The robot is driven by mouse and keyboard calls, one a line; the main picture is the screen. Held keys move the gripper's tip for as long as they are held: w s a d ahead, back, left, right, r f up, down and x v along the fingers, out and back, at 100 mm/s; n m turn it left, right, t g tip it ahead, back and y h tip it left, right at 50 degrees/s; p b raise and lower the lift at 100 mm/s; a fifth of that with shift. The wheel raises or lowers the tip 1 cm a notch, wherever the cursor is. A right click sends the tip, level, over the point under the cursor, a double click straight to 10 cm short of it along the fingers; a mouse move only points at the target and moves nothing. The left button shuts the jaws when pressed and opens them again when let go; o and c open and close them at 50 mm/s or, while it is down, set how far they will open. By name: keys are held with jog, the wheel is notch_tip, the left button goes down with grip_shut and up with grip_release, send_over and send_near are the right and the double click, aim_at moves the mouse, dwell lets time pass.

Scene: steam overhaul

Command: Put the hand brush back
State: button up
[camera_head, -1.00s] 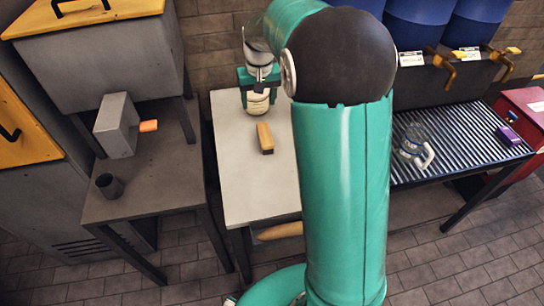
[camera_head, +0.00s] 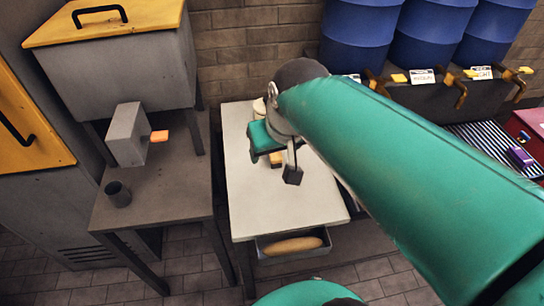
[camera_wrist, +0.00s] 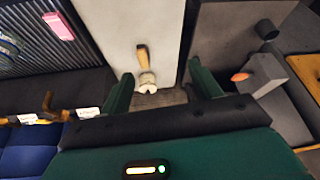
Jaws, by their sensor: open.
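A tan, wood-coloured piece with a dark end lies on the pale worktable (camera_head: 290,205), partly hidden by my gripper in the head view. It looks like the hand brush (camera_head: 276,159), but I cannot be sure. In the wrist view the brush (camera_wrist: 142,57) shows as a tan handle, lined up with a whitish round thing (camera_wrist: 147,80) at its lower end. My gripper (camera_head: 279,160) is open and empty above the table. Its fingers (camera_wrist: 162,88) stand wide apart in the wrist view, with the whitish thing between them in the picture.
A tray (camera_head: 263,255) under the table's front holds a long tan object (camera_head: 293,246). A grey bench (camera_head: 165,200) with a dark cup (camera_head: 118,194) and a grey box (camera_head: 126,134) stands left. Blue drums (camera_head: 362,35) stand at the back right. The table's front part is clear.

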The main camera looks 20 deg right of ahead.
jog(key=shift+t, duration=0.4)
jog(key=s, duration=0.2)
jog(key=s+f, duration=0.1)
jog(key=s+a, duration=0.1)
jog(key=s, duration=0.1)
jog(key=shift+s+f, duration=0.2)
jog(key=shift+s, duration=0.15)
